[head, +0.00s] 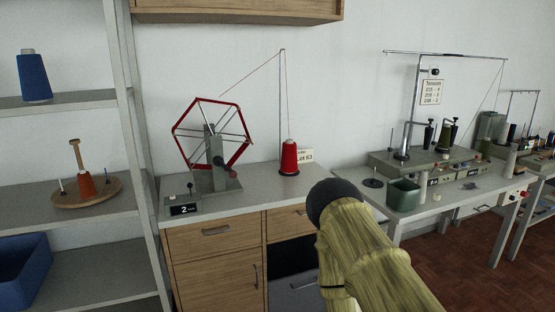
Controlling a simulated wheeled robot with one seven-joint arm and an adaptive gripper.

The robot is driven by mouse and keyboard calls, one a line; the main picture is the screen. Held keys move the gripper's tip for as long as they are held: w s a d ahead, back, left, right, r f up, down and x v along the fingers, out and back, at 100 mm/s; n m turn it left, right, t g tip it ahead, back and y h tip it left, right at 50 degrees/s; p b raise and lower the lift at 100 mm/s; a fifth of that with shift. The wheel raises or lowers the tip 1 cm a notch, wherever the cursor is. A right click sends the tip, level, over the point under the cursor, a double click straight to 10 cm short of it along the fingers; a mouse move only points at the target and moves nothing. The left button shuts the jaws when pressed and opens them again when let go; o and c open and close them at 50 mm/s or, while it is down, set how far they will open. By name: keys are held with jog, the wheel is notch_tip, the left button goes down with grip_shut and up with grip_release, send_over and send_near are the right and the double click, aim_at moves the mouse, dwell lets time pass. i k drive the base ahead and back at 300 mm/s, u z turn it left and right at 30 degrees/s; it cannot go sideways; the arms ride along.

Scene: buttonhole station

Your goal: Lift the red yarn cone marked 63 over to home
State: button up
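The red yarn cone (289,158) stands upright on a dark base on the grey top of the wooden cabinet (238,196). A thread runs up from the cone to a thin stand and down left toward a red reel. A second, orange-red cone (86,186) stands on a round wooden board (112,188) on the left shelf. I cannot make out a place marked home. My arm comes in from the bottom right, in front of the cabinet; my gripper does not show.
The red-framed reel winder (220,178) with a "2" plate stands left of the cone. A blue cone (33,76) and a blue bin (22,270) are on the left shelves. A bench (405,212) at right holds machines and a green pot (403,194). A wall cabinet hangs above.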

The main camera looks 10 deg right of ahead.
aim_at(289, 155)
jog(key=u, duration=0.55)
jog(key=i, duration=1.05)
jog(key=z, duration=0.45)
